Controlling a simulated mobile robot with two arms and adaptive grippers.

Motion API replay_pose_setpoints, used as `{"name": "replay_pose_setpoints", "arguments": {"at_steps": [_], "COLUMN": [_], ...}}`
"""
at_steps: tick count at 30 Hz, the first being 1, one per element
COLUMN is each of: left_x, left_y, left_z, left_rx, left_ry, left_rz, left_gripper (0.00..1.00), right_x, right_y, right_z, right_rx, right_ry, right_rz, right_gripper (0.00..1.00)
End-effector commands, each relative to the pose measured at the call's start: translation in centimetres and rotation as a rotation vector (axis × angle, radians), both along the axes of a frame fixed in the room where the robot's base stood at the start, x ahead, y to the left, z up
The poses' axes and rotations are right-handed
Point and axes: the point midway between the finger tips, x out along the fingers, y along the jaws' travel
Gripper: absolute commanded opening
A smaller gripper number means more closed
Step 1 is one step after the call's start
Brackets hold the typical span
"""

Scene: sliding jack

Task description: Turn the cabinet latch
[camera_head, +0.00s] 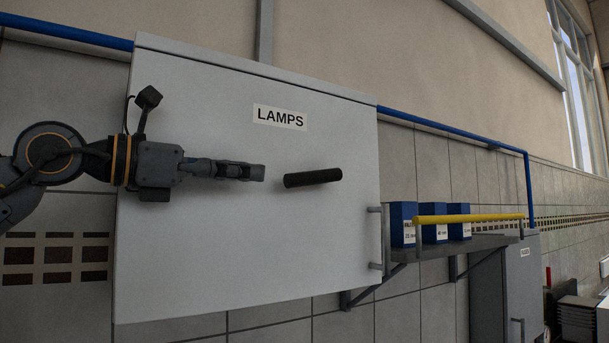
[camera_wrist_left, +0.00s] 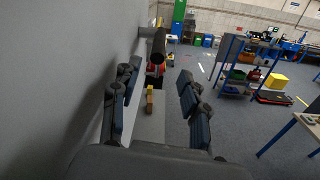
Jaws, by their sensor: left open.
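A large light grey cabinet (camera_head: 220,240) with a "LAMPS" label (camera_head: 280,117) hangs on the wall in the head view. Its black latch handle (camera_head: 313,178) lies nearly level on the door, below and right of the label. My left gripper (camera_head: 262,173) is just left of the handle, pointing right at it, with a small gap between. In the left wrist view the left gripper (camera_wrist_left: 160,105) is open and empty, and the dark handle (camera_wrist_left: 159,45) shows beyond the fingertips, between them. My right gripper is in neither view.
A wall shelf (camera_head: 470,243) with blue boxes (camera_head: 402,224) and a yellow rail (camera_head: 470,218) stands right of the cabinet. A blue pipe (camera_head: 450,126) runs along the wall. The left wrist view shows open floor and a blue rack (camera_wrist_left: 245,65) far off.

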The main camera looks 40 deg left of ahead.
Motion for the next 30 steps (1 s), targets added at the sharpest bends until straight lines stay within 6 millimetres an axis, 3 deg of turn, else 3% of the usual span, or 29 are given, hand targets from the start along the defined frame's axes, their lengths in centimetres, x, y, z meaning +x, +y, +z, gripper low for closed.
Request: {"name": "replay_pose_setpoints", "arguments": {"at_steps": [3,7,11,19,30], "left_x": [2.5,5.1,7.5,10.6,11.3], "left_y": [-0.9,-1.9,-2.8,-4.0,-4.3], "left_z": [0.3,0.2,0.2,0.0,-0.1], "left_rx": [0.001,0.001,0.0,-0.001,-0.003], "left_ry": [0.009,0.01,0.009,0.005,0.002], "left_rz": [0.0,-0.002,-0.002,-0.003,-0.004], "left_gripper": [0.45,0.45,0.45,0.45,0.45], "right_x": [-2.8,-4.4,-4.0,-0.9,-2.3], "right_y": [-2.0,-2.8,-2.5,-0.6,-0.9], "right_z": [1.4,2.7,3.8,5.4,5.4], "right_rx": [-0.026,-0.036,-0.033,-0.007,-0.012], "right_ry": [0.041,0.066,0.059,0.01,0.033], "right_rz": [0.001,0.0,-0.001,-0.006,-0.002], "right_gripper": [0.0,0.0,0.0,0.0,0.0]}}
